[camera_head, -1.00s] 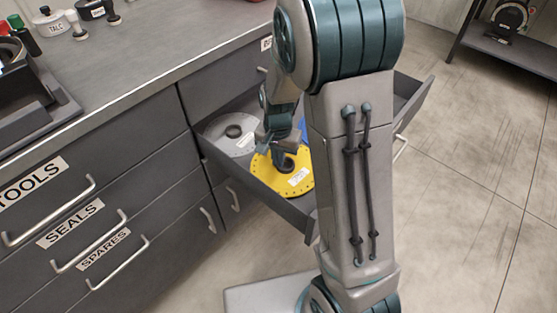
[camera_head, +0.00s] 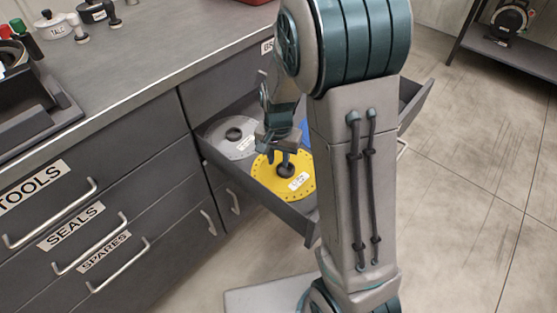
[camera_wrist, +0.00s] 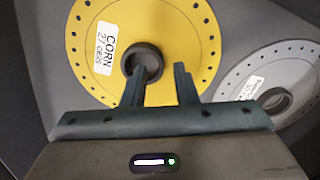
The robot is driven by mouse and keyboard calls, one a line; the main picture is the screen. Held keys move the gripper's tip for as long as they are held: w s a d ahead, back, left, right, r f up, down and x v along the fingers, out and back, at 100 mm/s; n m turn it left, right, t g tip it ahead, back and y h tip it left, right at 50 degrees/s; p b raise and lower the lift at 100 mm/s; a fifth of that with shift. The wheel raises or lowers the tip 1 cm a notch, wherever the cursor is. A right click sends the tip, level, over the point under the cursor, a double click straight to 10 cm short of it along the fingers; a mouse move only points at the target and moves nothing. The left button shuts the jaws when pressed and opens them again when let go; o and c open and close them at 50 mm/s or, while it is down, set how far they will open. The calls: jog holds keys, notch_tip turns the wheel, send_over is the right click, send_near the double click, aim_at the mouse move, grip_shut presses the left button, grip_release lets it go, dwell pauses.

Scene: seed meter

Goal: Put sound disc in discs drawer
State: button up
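A yellow seed disc (camera_head: 268,182) with a dark central knob lies flat in the open drawer (camera_head: 262,197). In the wrist view the yellow disc (camera_wrist: 110,30) has a white label reading "CORN" and small holes along its rim. A grey disc (camera_head: 228,146) lies beside it in the same drawer and shows at the right of the wrist view (camera_wrist: 240,85). My gripper (camera_wrist: 160,70) is open and empty just above the yellow disc, its fingers to one side of the knob. Something blue beyond the discs is mostly hidden by my arm.
Shut drawers labelled TOOLS, SEALS and SPARES (camera_head: 104,252) are at the left. The grey worktop (camera_head: 150,55) carries a talc pot (camera_head: 53,26), stamps and a black holder (camera_head: 35,110). A shelf (camera_head: 520,50) stands at the back right. The floor at the right is clear.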

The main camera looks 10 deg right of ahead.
aim_at(278, 166)
notch_tip(278, 166, up, 10)
jog(key=p, duration=0.2)
jog(key=s+d+r+n, duration=0.1)
jog(key=s+r+n, duration=0.1)
jog(key=s, duration=0.6)
jog(key=s+d+r+n+t, duration=0.1)
jog(key=s+d+r+n, duration=0.1)
jog(key=s, duration=0.6)
jog(key=shift+s+d+r+n+t, duration=0.15)
jog(key=shift+s+r+n+t, duration=0.15)
jog(key=shift+r+n, duration=0.6)
jog(key=shift+f, duration=0.25)
